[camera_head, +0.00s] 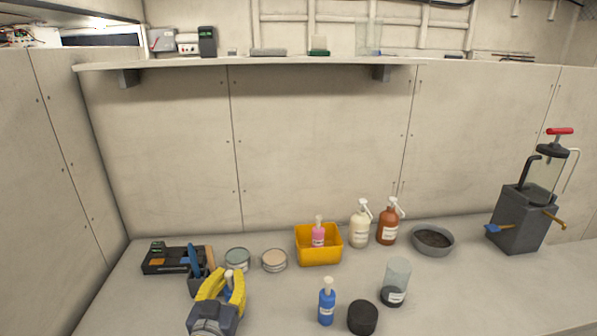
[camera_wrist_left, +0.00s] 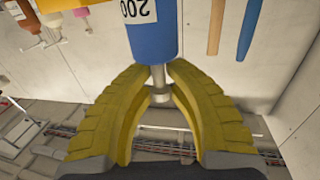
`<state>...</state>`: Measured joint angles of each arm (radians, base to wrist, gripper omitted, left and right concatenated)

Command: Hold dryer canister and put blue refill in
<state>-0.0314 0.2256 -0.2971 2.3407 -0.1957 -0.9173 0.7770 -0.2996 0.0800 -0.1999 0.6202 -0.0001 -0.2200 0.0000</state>
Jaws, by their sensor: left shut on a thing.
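My left gripper (camera_head: 232,280), with yellow fingers, is at the front left of the counter. In the left wrist view, it (camera_wrist_left: 160,95) is shut on the pale stem of a blue refill (camera_wrist_left: 153,38) whose white label reads 200. In the head view the fingers mostly hide that refill. A second blue bottle (camera_head: 326,307) with a pale top stands upright to the right, apart from the gripper. A clear canister (camera_head: 398,272) with dark contents low down and a white label, seemingly the dryer canister, stands further right. My right gripper is not in view.
A black round cap (camera_head: 362,318) lies in front of the canister. A yellow bin (camera_head: 320,257) holds a pink bottle (camera_head: 318,236). Two pump bottles, a grey bowl (camera_head: 433,241) and a grey device (camera_head: 521,220) stand behind and right. Two round tins and a tool holder stand near the gripper.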

